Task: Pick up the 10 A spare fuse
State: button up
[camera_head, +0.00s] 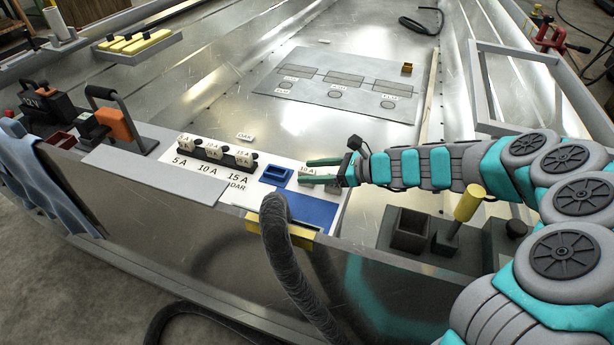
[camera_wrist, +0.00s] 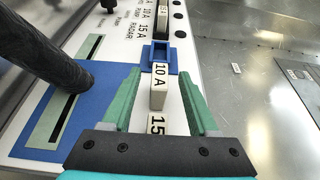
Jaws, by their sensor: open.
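My gripper (camera_head: 305,172) reaches in from the right over the white panel, its two green fingers apart. In the wrist view, my gripper (camera_wrist: 161,76) has a pale block marked 10 A, the 10 A spare fuse (camera_wrist: 157,99), between its fingers. A gap shows on each side of the fuse, more clearly on the right. The fuse also shows between the fingertips in the head view (camera_head: 307,170). Another pale piece marked 15 (camera_wrist: 157,124) lies nearer the palm, partly hidden by the gripper. A small blue open holder (camera_wrist: 158,57) stands just beyond the 10 A fuse.
A black fuse rack (camera_head: 222,153) with several labelled fuses stands left of the blue holder (camera_head: 276,175). A thick dark hose (camera_head: 285,255) rises in front, near a blue slotted plate (camera_wrist: 60,120). A yellow-topped lever (camera_head: 468,204) stands at right. The metal floor behind is mostly clear.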

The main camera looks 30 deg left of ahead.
jog(key=shift+c, duration=0.2)
grip_shut()
dwell(0.3)
